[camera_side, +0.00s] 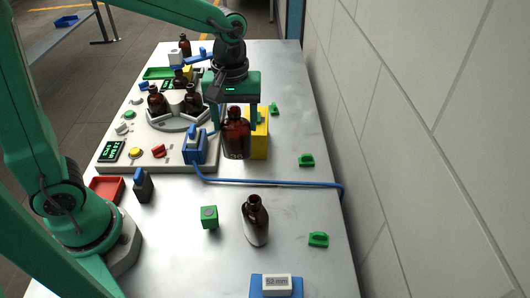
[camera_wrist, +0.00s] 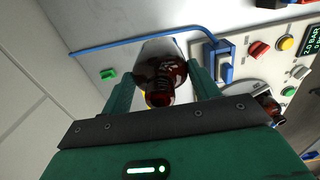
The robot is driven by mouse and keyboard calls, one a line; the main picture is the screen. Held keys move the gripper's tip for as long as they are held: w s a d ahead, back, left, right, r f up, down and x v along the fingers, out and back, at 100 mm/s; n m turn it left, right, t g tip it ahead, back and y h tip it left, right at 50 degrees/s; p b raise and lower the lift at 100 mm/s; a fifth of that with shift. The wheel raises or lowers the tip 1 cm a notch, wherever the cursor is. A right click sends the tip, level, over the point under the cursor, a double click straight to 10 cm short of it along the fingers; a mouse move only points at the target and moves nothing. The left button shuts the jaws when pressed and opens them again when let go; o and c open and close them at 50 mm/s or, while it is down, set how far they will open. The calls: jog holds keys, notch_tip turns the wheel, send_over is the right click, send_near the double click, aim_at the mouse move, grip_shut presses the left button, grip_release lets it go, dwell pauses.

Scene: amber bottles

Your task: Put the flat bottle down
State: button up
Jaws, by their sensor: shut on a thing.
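My gripper (camera_side: 233,118) is shut on the flat brown glass bottle (camera_side: 237,144). The bottle hangs upright between the two green fingers, in front of a yellow block (camera_side: 260,140) and right of the blue clamp (camera_side: 195,148). In the wrist view the bottle (camera_wrist: 162,58) is between the fingers, its neck toward the camera. I cannot tell whether its base touches the table. Another brown bottle (camera_side: 256,222) stands upright alone nearer the front of the table.
A white machine (camera_side: 175,160) with a round carousel holding several brown bottles stands at left. A blue hose (camera_side: 270,183) crosses the table. A green cube (camera_side: 209,217), green clips (camera_side: 307,160) and a blue scale-like device (camera_side: 276,284) lie around. The wall is at right.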

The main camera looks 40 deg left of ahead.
jog(key=w+a+r+m, duration=0.1)
jog(key=w+a+m, duration=0.4)
jog(key=a+m, duration=0.2)
jog(key=shift+w+a+r+m, duration=0.25)
jog(key=shift+a+m, duration=0.05)
jog(key=shift+m, duration=0.5)
jog(key=shift+a, duration=0.15)
jog(key=shift+w+a+f+m, duration=0.3)
jog(key=shift+a+m, duration=0.6)
jog(key=shift+m, duration=0.6)
jog(key=shift+w+a+f+m, duration=0.15)
jog(key=shift+w+a+m, duration=0.2)
jog(key=shift+a+m, duration=0.85)
jog(key=shift+w+a+f+m, duration=0.3)
jog(key=shift+a+m, duration=0.3)
jog(key=shift+m, duration=1.2)
notch_tip(320, 180, down, 10)
jog(key=shift+f, duration=0.1)
